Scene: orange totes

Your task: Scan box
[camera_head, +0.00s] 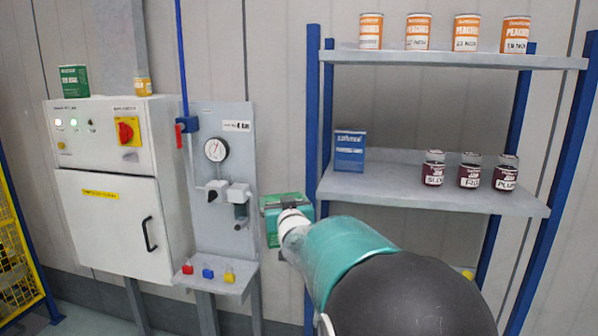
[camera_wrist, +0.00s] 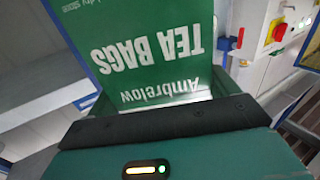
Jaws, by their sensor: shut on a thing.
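In the wrist view, my gripper (camera_wrist: 165,118) is shut on a green box (camera_wrist: 150,45) with white lettering, "Ambrelow TEA BAGS", which reads upside down there. The box stands out beyond the dark jaw edge. In the head view, my arm reaches forward from the lower right. My gripper (camera_head: 287,205) is between the gauge panel and the shelf rack, with a green shape at its end. I cannot tell box from gripper clearly there. No scanner can be made out in either view.
A rack holds orange peach tins (camera_head: 417,32) above, and a blue box (camera_head: 350,152) and dark jars (camera_head: 469,172) below.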

